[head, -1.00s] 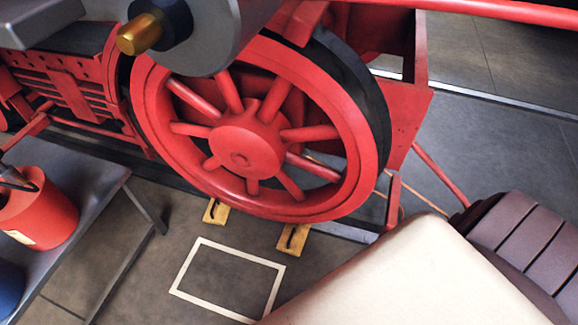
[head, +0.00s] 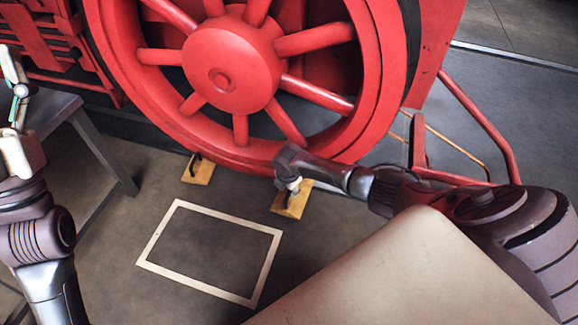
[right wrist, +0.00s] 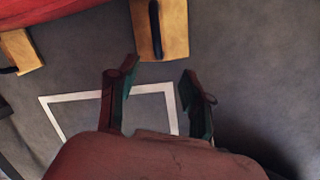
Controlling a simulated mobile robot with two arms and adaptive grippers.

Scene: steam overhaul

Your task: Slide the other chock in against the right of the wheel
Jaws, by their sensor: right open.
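The large red spoked wheel (head: 232,70) stands at the top of the head view. One yellow wooden chock (head: 199,172) with a black handle sits at its lower left. The other chock (head: 296,203) sits at its lower right, partly hidden by my right gripper (head: 291,183). In the right wrist view this chock (right wrist: 174,28) lies just beyond the fingertips of my right gripper (right wrist: 160,82), which is open and empty. The left chock (right wrist: 17,54) shows at the upper left there. My left gripper (head: 17,88) is raised at the left edge; its fingers are unclear.
A white rectangle (head: 155,240) is marked on the floor in front of the chocks. A grey table (head: 102,147) stands at the left. A red bar frame (head: 470,115) stands right of the wheel. The floor inside the rectangle is clear.

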